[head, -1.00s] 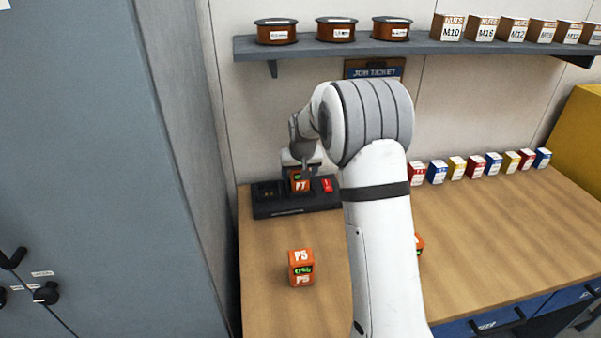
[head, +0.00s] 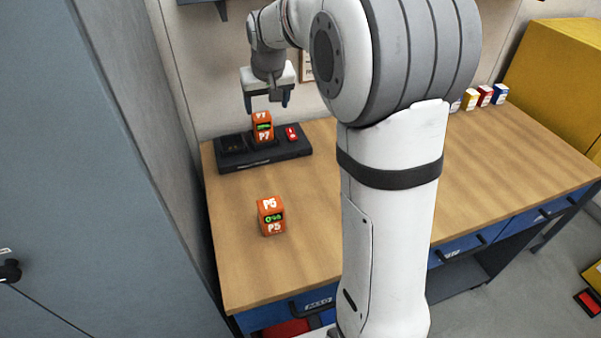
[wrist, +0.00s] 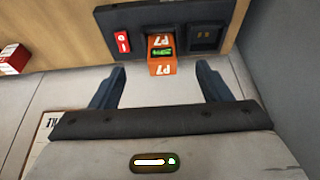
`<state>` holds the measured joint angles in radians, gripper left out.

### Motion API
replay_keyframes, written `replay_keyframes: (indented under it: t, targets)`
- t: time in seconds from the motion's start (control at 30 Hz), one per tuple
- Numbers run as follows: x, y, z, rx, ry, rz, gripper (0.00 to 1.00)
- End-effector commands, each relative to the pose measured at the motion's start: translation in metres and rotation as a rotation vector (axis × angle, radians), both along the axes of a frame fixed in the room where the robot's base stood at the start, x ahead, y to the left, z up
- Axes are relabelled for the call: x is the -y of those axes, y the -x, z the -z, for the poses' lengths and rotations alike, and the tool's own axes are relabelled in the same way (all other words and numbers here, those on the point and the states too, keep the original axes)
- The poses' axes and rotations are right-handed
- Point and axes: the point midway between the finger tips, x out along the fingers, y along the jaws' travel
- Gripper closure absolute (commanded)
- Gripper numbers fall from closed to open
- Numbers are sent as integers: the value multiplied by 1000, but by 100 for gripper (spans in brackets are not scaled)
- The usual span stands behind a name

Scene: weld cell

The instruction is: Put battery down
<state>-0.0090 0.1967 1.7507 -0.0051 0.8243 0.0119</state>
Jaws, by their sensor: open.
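An orange battery marked P7 (head: 262,127) stands upright in the middle of the black charger (head: 290,150); its small display is green. It also shows in the wrist view (wrist: 161,68), between and beyond the fingertips. My gripper (head: 268,104) is open and empty, just above and behind the P7 battery, apart from it. A second orange battery marked P5 (head: 271,216) stands on the wooden bench in front of the charger, with a green display.
The charger has an empty bay (head: 233,143) on the left and a red switch (head: 291,133) on the right. The workbench (head: 310,215) is clear around P5. A grey cabinet (head: 80,170) stands at left. Several small boxes (head: 485,95) stand at the back right.

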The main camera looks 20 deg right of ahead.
Motion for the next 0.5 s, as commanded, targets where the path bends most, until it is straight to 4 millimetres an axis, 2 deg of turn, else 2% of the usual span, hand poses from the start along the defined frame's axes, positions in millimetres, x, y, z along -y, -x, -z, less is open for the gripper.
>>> replay_keyframes:
  t: [0.03, 0.23, 0.5]
  targets:
    - [0, 25, -7, -4, 0, 0, 29]
    - [0, 119, -10, -39, 1, -1, 29]
    - [1, 240, 12, -86, 1, -1, 29]
